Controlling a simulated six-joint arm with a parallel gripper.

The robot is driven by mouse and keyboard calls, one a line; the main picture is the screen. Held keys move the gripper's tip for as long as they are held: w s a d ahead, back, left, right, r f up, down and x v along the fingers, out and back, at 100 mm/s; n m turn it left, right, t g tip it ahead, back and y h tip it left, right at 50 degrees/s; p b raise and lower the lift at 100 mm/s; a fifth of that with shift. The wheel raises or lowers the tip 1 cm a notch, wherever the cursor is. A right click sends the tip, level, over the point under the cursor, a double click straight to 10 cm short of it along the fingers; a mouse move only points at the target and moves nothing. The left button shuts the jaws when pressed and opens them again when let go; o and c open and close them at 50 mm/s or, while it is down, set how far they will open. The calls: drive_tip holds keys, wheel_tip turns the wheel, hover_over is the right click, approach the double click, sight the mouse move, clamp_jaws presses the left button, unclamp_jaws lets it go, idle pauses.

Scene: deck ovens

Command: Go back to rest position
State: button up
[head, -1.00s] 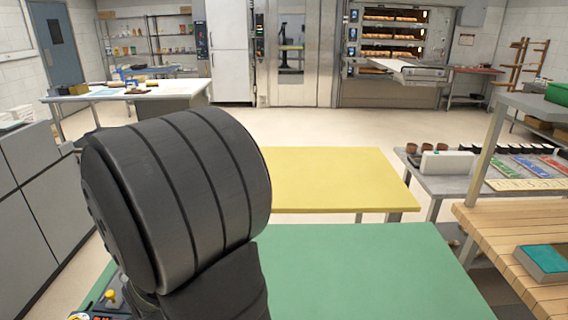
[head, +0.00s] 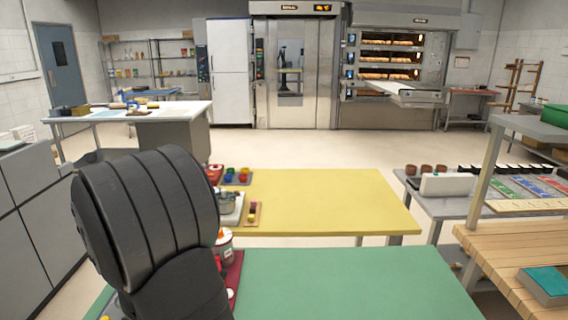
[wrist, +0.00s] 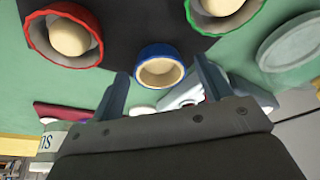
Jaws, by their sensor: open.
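My gripper (wrist: 160,72) shows in the wrist view with its two blue-grey fingers spread apart and nothing clamped between them. A blue-rimmed bowl (wrist: 161,52) with a pale round inside appears between and beyond the fingertips, apart from both. In the head view my dark ribbed arm fills the lower left; the gripper itself is hidden there.
A red bowl (wrist: 43,45) and a green bowl (wrist: 190,15), each with a pale ball, flank the blue one.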

drive_tip(key=v, duration=1.2)
drive_tip(key=x, duration=1.2)
drive_tip(key=shift+f, duration=0.2)
drive_tip(key=r, duration=0.5)
drive_tip(key=shift+w+d, duration=0.1)
drive_tip(key=shift+d, duration=0.2)
drive_tip(key=w+d+r, duration=0.3)
drive_tip(key=d+r, duration=0.3)
drive_tip(key=d, duration=0.4)
drive_tip(key=w+d+m+h, duration=0.1)
drive_tip(key=w+d+m, duration=0.3)
drive_tip(key=w, duration=0.5)
drive_tip(key=w+d+m+h, duration=0.1)
drive_tip(key=w+d+m, duration=0.3)
drive_tip(key=w+d, duration=0.3)
drive_tip(key=w, duration=0.3)
drive_tip(key=shift+d+r+m+t, duration=0.3)
drive_tip(key=shift+r+m+t, duration=0.1)
